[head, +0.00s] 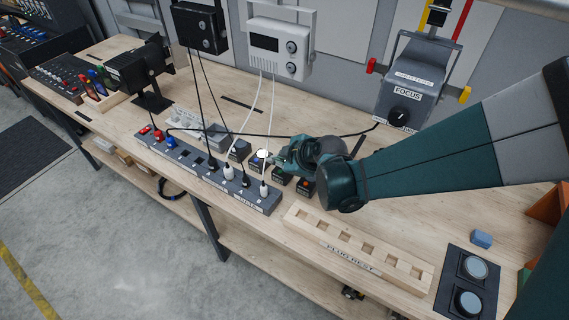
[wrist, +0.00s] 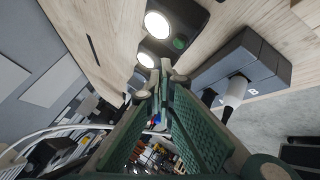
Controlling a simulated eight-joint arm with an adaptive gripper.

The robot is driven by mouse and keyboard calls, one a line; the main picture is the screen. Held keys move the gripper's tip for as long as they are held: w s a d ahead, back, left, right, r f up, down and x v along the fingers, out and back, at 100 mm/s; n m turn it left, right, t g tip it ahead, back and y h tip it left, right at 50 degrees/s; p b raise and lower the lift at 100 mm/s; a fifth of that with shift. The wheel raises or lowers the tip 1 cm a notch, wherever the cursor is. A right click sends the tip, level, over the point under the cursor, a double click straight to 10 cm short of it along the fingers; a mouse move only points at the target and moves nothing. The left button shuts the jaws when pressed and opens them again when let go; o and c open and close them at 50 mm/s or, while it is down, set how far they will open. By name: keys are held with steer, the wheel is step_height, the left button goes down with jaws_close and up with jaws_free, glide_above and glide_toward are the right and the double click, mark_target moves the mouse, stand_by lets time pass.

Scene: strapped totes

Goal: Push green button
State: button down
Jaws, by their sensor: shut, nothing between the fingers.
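My gripper (head: 285,157) is over the middle of the bench in the head view, above a group of small dark button boxes. Its fingers (wrist: 163,75) are shut and empty in the wrist view. A green button (wrist: 180,43) sits on a dark box (wrist: 196,18), just beyond the fingertips, beside a lit white round lamp (wrist: 158,25). The fingertips look apart from the green button, but the exact gap is unclear. In the head view I cannot make out the green button; my gripper may cover it. A box with an orange button (head: 305,184) is near my wrist.
A grey socket strip (head: 190,158) with plugs and cables runs along the bench's front left. A wooden plug rest (head: 358,248) lies in front of my arm. A grey focus unit (head: 410,85) stands behind. A cable crosses the bench behind my gripper.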

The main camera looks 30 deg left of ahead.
steer(key=shift+r+p, duration=0.85)
steer(key=shift+r, duration=1)
steer(key=shift+d, duration=0.1)
steer(key=w+d+r+m+t+h+b, duration=0.2)
steer(key=d+m+b, duration=0.3)
steer(key=d, duration=1.1)
steer(key=w+d+r+m+t+h+b, duration=0.15)
steer(key=d+m+b, duration=0.35)
steer(key=d, duration=1.1)
steer(key=s+d+f+m+h+b, duration=0.1)
steer(key=s+d+m, duration=0.3)
steer(key=d, duration=0.5)
steer(key=s+d+f+m+h+b, duration=0.2)
steer(key=s+d+f+m+b, duration=0.1)
steer(key=d, duration=0.7)
steer(key=s+d+f+m+h+b, duration=0.2)
steer(key=s+d+m+b, duration=0.2)
steer(key=d, duration=0.5)
steer(key=s+m+t, duration=0.1)
steer(key=s+m, duration=0.1)
steer(key=s, duration=0.1)
steer(key=shift+d+f, duration=0.25)
steer(key=shift+f, duration=0.05)
